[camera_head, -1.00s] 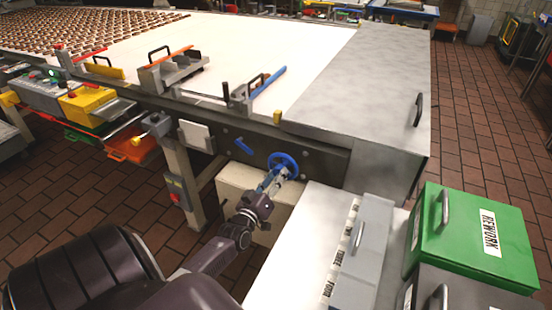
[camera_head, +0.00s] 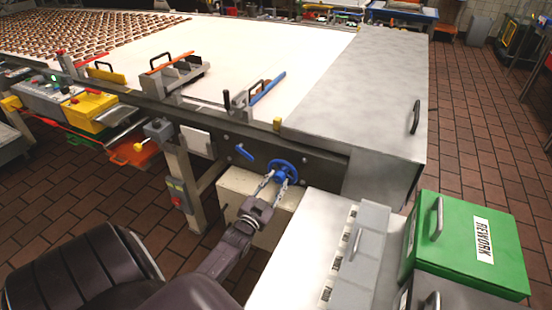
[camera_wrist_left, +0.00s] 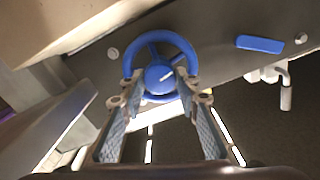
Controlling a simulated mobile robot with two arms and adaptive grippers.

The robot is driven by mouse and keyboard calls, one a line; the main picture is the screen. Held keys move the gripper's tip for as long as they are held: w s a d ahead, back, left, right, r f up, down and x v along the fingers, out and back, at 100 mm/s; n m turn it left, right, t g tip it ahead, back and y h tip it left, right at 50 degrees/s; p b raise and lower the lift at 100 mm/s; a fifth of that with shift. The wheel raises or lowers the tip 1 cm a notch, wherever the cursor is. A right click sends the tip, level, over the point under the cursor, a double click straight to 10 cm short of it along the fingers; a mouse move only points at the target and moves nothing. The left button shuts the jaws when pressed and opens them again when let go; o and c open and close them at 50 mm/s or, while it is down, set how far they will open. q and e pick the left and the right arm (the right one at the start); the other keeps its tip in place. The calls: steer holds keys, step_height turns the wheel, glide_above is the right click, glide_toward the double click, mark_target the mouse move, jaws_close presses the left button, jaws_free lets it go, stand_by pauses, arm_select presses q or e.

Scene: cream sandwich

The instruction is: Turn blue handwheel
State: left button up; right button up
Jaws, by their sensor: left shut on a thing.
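The blue handwheel (camera_head: 282,161) is mounted on the dark side panel of the conveyor, in the middle of the head view. My left gripper (camera_head: 279,177) reaches it from the front, its two fingers apart with the wheel's hub between their tips. The left wrist view shows the handwheel (camera_wrist_left: 158,77) close up, with its round rim, spokes and central hub. There my left gripper (camera_wrist_left: 158,97) is shut on the lower part of the wheel, one finger on each side of the hub. The fingertips partly hide the lower rim. My right gripper is not in view.
A blue lever (camera_head: 244,152) sits on the panel left of the wheel. A cream box (camera_head: 236,184) is below. A metal table (camera_head: 300,240) with grey bins (camera_head: 362,262) stands to the right, beside a green REWORK box (camera_head: 466,236).

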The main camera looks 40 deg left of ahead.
arm_select(q)
steer(key=m, duration=0.3)
steer(key=shift+f+m, duration=0.15)
steer(key=shift+m, duration=0.25)
steer(key=m+b, duration=0.1)
steer(key=m, duration=0.2)
steer(key=m+b, duration=0.1)
steer(key=m, duration=0.3)
steer(key=shift+f+m, duration=0.1)
steer(key=shift+m, duration=0.3)
steer(key=shift+m+b, duration=0.75)
steer(key=shift+m, duration=0.45)
steer(key=o, duration=1.2)
steer(key=shift+c, duration=0.2)
steer(key=shift+s, duration=0.1)
